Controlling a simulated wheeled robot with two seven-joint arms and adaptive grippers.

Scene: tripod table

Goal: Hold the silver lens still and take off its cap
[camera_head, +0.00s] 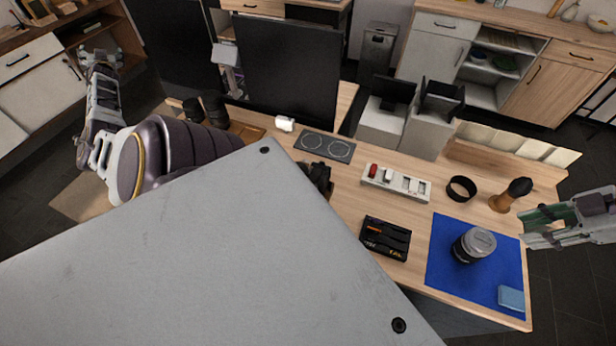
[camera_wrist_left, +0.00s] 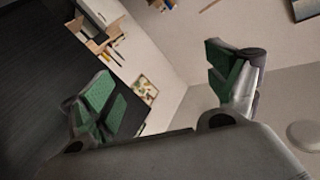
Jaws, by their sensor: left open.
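The silver lens (camera_head: 481,241) stands on the blue mat (camera_head: 447,275) at the right of the table. Its upper part is silver-grey and its lower part black. I cannot tell the cap apart from the lens at this size. My right gripper (camera_head: 530,226) is at the right edge of the head view, to the right of the lens and apart from it. Its green pads show, and it looks open and empty. My left gripper (camera_head: 100,60) is far off at the upper left, away from the table. In the left wrist view it (camera_wrist_left: 165,85) is open with nothing between its fingers.
A blue cloth-like block (camera_head: 511,298) lies at the mat's front right corner. A brown-handled brush (camera_head: 510,195), a black ring (camera_head: 461,188), a white tray (camera_head: 396,184) and a black case (camera_head: 385,239) stand around the mat. A large grey panel (camera_head: 200,260) hides the table's near left part.

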